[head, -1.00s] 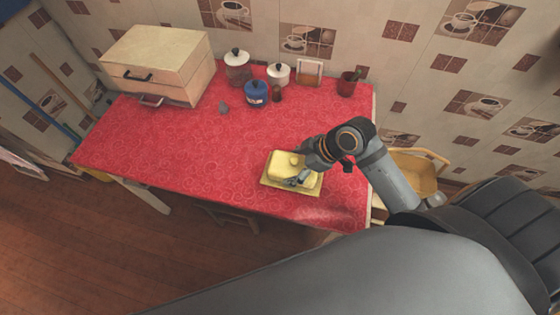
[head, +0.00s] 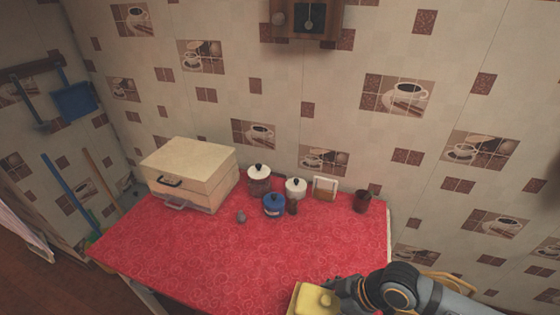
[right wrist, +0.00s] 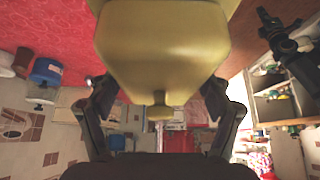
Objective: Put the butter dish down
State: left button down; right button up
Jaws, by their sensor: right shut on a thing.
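The yellow butter dish (head: 312,299) is at the bottom edge of the head view, partly cut off, over the right front part of the red counter (head: 250,262). My right gripper (head: 342,296) reaches it from the right. In the right wrist view, the butter dish (right wrist: 160,45) fills the top middle, its knob showing below. The two fingers of my right gripper (right wrist: 160,88) are on either side of it, shut on it. Whether the dish touches the cloth cannot be told.
A cream bread box (head: 190,172) stands at the back left. A white-lidded jar (head: 259,182), a blue pot (head: 273,206), a white pot (head: 295,188), a napkin holder (head: 325,188) and a dark red cup (head: 362,201) line the back. The counter's middle is clear.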

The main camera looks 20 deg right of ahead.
jog(key=w+r, duration=0.4)
jog(key=r, duration=0.4)
jog(key=w+r, duration=0.5)
jog(key=r, duration=0.3)
